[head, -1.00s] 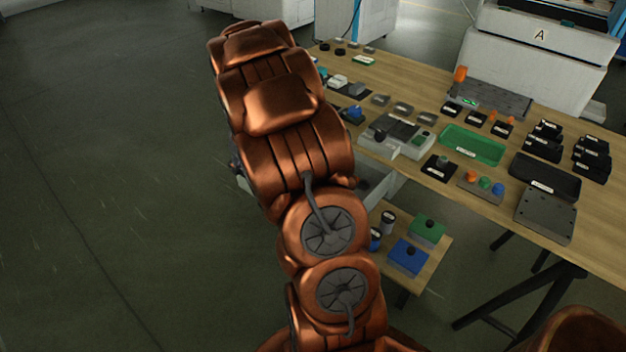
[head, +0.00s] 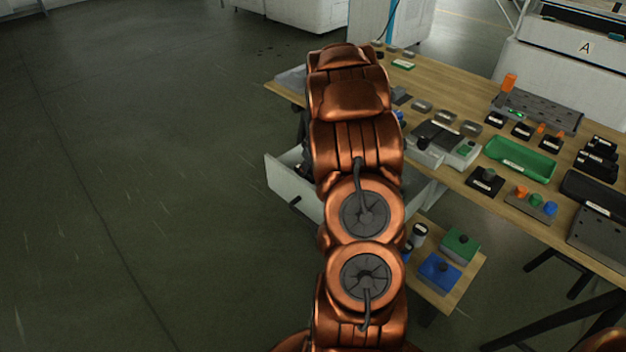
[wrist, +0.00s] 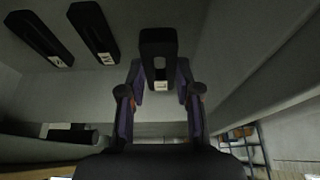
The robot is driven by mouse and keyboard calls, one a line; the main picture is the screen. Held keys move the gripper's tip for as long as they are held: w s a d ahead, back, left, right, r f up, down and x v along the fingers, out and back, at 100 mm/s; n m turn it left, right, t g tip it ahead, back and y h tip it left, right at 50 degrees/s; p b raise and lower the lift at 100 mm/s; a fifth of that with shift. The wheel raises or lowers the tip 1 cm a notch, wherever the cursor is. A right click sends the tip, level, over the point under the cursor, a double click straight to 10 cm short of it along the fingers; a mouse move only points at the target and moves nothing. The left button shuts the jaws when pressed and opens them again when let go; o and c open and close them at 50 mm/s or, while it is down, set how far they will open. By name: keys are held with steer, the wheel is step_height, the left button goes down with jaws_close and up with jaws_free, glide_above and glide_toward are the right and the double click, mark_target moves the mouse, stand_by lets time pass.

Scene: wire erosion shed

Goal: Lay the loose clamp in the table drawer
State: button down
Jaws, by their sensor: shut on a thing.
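The loose clamp (wrist: 158,50) is a black bar with a small white label, seen in the wrist view. My gripper (wrist: 160,95) is shut on it, one finger on each side. The table drawer (head: 290,188) is pulled out below the table edge, partly hidden behind my arm in the head view. In the wrist view its pale grey floor (wrist: 120,88) lies under the held clamp; I cannot tell whether the clamp touches it. My gripper and the clamp are hidden behind my arm in the head view.
Two similar black clamps, a left one (wrist: 40,38) and a nearer one (wrist: 94,30), lie left of the held clamp. A drawer wall (wrist: 262,70) rises on the right. The wooden table (head: 455,85) carries a green tray (head: 520,160) and many small parts.

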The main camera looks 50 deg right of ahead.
mark_target(308, 179)
steer(key=shift+f, duration=2.15)
steer(key=shift+f, duration=0.15)
steer(key=c, duration=0.8)
jaws_free()
steer(key=shift+r, duration=0.2)
steer(key=v, duration=1.2)
